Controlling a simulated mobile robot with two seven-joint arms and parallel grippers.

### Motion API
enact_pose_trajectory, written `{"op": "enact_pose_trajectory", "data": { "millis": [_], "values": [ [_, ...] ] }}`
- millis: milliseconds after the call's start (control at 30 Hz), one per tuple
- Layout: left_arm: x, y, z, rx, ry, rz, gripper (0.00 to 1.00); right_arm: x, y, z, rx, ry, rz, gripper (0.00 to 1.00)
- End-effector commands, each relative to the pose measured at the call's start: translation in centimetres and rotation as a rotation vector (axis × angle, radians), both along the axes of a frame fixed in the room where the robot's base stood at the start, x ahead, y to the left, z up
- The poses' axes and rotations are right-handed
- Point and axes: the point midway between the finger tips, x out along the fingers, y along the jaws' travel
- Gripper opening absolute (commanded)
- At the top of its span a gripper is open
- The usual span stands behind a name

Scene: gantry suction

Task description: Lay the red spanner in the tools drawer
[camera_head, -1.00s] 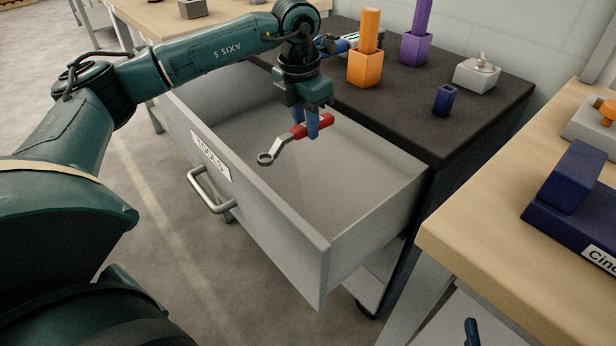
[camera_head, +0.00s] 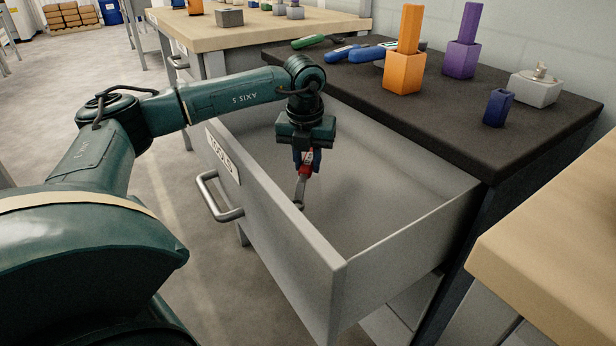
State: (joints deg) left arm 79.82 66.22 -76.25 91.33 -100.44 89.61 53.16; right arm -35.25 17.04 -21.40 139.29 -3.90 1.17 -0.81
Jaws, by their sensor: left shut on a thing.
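The tools drawer (camera_head: 290,258) is pulled out, with a label reading TOOLS and a bar handle on its front. My left gripper (camera_head: 307,163) is over the drawer's opening, pointing down, and is shut on the red spanner (camera_head: 302,185). I cannot tell whether the spanner touches the drawer floor. The drawer looks otherwise empty. My right gripper is not in view.
The dark bench top (camera_head: 440,110) above the drawer holds an orange block with a post (camera_head: 404,72), a purple one (camera_head: 460,58), a small blue cup (camera_head: 497,108) and a grey block (camera_head: 536,88). Screwdriver-like tools (camera_head: 360,52) lie at its left. A wooden bench (camera_head: 560,240) stands at right.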

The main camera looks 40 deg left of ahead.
Motion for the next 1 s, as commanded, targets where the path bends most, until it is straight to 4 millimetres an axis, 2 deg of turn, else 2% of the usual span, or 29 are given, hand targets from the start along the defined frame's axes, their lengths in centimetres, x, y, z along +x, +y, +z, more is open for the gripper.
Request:
{"op": "enact_pose_trajectory", "data": {
  "millis": [33,167,533,567,800,1000],
  "values": [
    [-0.1,0.0,-1.4,0.002,0.003,0.000,0.00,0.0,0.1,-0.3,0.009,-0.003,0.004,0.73],
    [-0.1,0.0,-3.1,0.001,0.003,0.000,0.00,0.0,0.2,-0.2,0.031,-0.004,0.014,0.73],
    [0.0,0.0,-3.4,0.000,0.002,-0.001,0.00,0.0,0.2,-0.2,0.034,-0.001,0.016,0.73],
    [-0.1,0.0,-3.4,0.000,0.002,-0.001,0.27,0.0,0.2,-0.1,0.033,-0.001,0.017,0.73],
    [-0.1,0.0,-3.4,0.000,0.002,-0.001,0.46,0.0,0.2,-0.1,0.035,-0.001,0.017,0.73],
    [0.0,0.0,-3.3,0.000,0.002,-0.001,0.47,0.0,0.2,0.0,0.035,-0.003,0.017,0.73]
  ]
}}
